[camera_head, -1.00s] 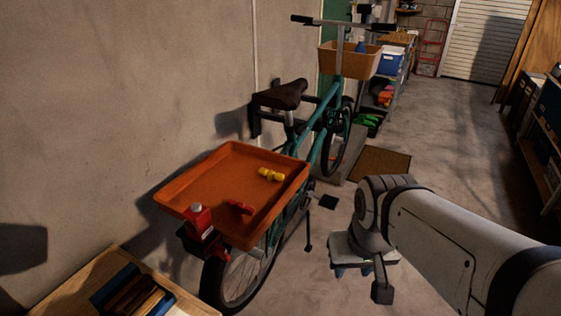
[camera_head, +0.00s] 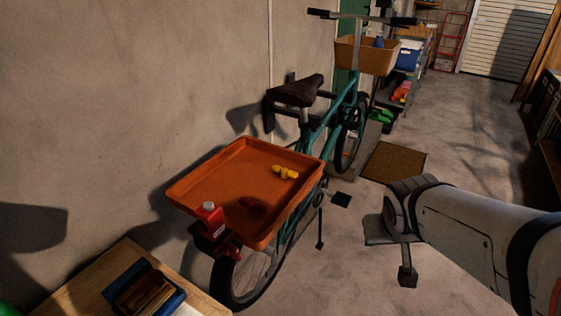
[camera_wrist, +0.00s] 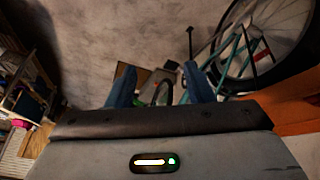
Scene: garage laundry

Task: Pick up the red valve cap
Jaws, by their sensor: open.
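A small dark red piece (camera_head: 252,205), which looks like the valve cap, lies in the orange tray (camera_head: 190,187) on the rear of the teal bicycle. It is in shadow and its shape is hard to make out. The tray's orange side (camera_wrist: 300,113) shows at the right of the wrist view; the cap is not visible there. My gripper (camera_wrist: 160,88) is open, its two blue fingers apart with nothing held between them. In the head view my arm is to the right of the tray, and the fingers are not clearly visible.
A yellow piece (camera_head: 285,172) and a red bottle with a grey cap (camera_head: 211,216) are in or at the tray. The bicycle saddle (camera_head: 297,92) rises behind it. A wooden table (camera_head: 125,258) with a blue box stands front left. The floor right of the bicycle is largely open.

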